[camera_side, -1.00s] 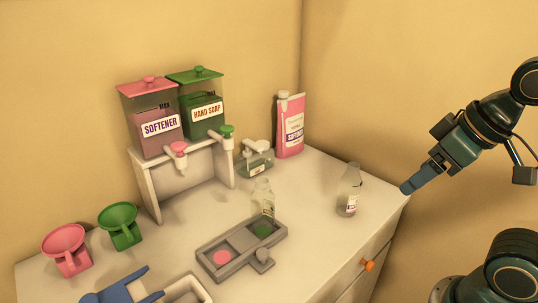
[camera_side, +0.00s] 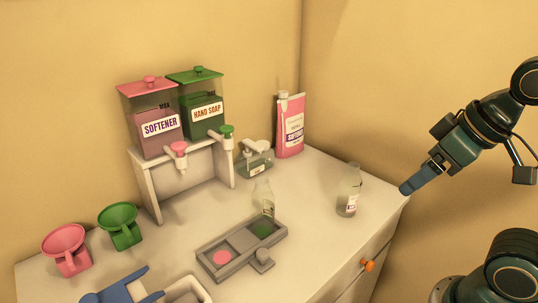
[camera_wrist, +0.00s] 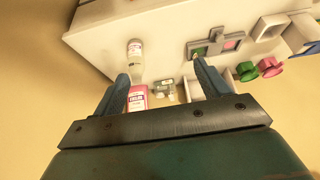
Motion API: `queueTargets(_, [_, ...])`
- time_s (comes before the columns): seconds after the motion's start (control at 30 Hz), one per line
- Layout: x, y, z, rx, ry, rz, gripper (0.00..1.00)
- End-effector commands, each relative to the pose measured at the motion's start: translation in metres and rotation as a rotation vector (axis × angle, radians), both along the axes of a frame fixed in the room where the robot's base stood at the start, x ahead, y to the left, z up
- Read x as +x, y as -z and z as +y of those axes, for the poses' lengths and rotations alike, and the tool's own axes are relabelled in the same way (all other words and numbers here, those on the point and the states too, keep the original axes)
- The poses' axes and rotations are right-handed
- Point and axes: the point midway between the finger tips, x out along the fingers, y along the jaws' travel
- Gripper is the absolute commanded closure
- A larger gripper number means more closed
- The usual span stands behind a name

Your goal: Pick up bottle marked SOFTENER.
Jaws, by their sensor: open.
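A clear bottle (camera_side: 349,192) with a small white label stands upright near the right edge of the white cabinet top. The label is too small to read. It also shows in the wrist view (camera_wrist: 135,50), left of centre. A second clear bottle (camera_side: 265,197) stands by the grey tray; no label text is readable on it. My gripper (camera_side: 406,188) is to the right of the first bottle, apart from it. In the wrist view my gripper (camera_wrist: 163,82) is open, with nothing between its fingers.
A pink pouch (camera_side: 290,126) and a pump bottle (camera_side: 254,160) stand behind. Dispensers marked SOFTENER (camera_side: 159,128) and HAND SOAP (camera_side: 206,115) sit on a white stand. A grey tray (camera_side: 213,258), pink funnel (camera_side: 66,245) and green funnel (camera_side: 121,225) are further left.

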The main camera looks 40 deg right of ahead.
Motion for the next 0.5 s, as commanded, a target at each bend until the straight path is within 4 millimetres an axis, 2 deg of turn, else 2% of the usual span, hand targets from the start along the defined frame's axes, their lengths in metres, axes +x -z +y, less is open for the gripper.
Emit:
queueTargets(0.27, [0.011, -0.006, -0.001, -0.030, -0.062, 0.031, 0.25])
queueTargets(0.5, [0.043, -0.018, -0.007, -0.098, -0.244, 0.109, 0.25])
